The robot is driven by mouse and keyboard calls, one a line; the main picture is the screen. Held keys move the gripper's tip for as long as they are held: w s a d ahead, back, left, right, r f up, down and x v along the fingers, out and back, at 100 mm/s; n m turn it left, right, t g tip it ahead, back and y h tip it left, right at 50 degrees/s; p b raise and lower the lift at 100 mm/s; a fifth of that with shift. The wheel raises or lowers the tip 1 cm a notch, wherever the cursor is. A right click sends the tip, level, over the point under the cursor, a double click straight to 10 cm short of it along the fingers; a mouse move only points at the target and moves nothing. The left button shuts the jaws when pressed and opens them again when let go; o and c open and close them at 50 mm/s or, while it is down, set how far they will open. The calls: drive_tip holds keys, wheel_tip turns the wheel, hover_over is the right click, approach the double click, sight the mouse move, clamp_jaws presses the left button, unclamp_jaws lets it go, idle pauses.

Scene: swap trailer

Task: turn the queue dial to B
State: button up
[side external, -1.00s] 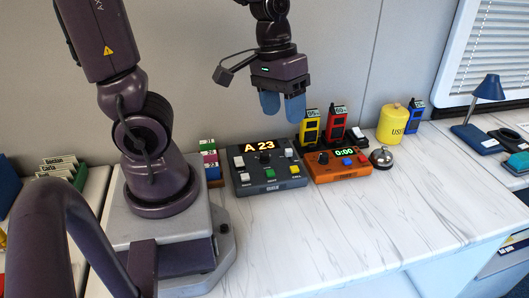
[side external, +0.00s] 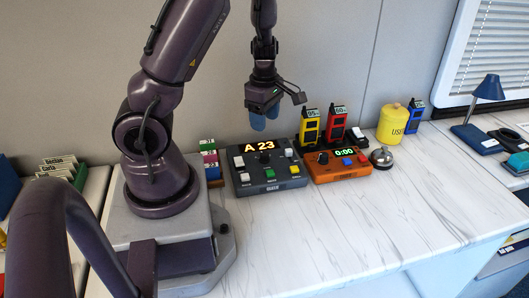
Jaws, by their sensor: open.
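The dark grey queue box (side external: 266,191) stands on the marble-patterned counter, with a lit display (side external: 259,146) reading "A 23". A small black dial (side external: 265,158) sits just below the display; its pointer and any letter marks are too small to read. White, green and yellow buttons are around it. My gripper (side external: 262,118) hangs just above and behind the box's top edge, with its blue fingertips pointing down. It is open and empty, apart from the dial. The two fingertips partly overlap in this view.
An orange timer box (side external: 335,168) showing "0:00" stands directly right of the queue box. Behind it are yellow (side external: 310,127) and red (side external: 336,124) holders. A silver bell (side external: 382,157) and a yellow canister (side external: 393,124) stand further right. The front counter (side external: 360,220) is clear.

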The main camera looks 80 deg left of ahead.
sight(264, 153)
wheel_tip(264, 153, down, 11)
drive_tip(key=shift+f, duration=0.1)
idle(0.3)
drive_tip(key=c, duration=0.9)
drive_tip(key=shift+m, duration=0.4)
drive_tip(key=m, duration=0.3)
drive_tip(key=shift+m, duration=2.5)
